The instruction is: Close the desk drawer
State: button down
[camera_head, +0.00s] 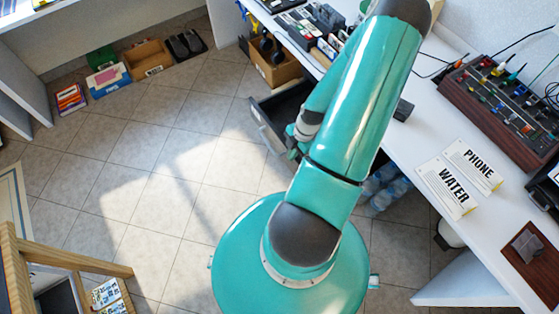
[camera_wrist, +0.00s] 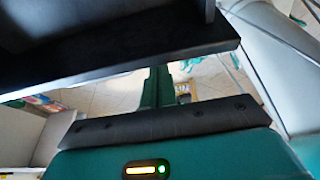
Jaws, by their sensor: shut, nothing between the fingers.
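The desk drawer (camera_head: 262,124) is pulled out from under the white desk in the head view. It has a dark inside and a grey front panel, and my arm hides its right part. My gripper (camera_head: 293,153) is beside the front right end of the drawer, partly hidden by my own arm. In the wrist view my gripper (camera_wrist: 158,80) has its green fingers together with nothing between them. A dark slab (camera_wrist: 120,55), probably part of the drawer, crosses above the fingers. I cannot tell whether they touch.
The white desk (camera_head: 411,165) carries a WATER card (camera_head: 447,188), a PHONE card (camera_head: 472,166) and a brown control panel (camera_head: 510,105). A cardboard box (camera_head: 274,70) stands behind the drawer. Open tiled floor (camera_head: 150,150) lies to the left. A wooden frame (camera_head: 70,258) is at the lower left.

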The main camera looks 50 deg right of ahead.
jog(key=s+d, duration=0.2)
jog(key=d, duration=0.5)
jog(key=shift+d, duration=0.2)
jog(key=shift+a, duration=0.15)
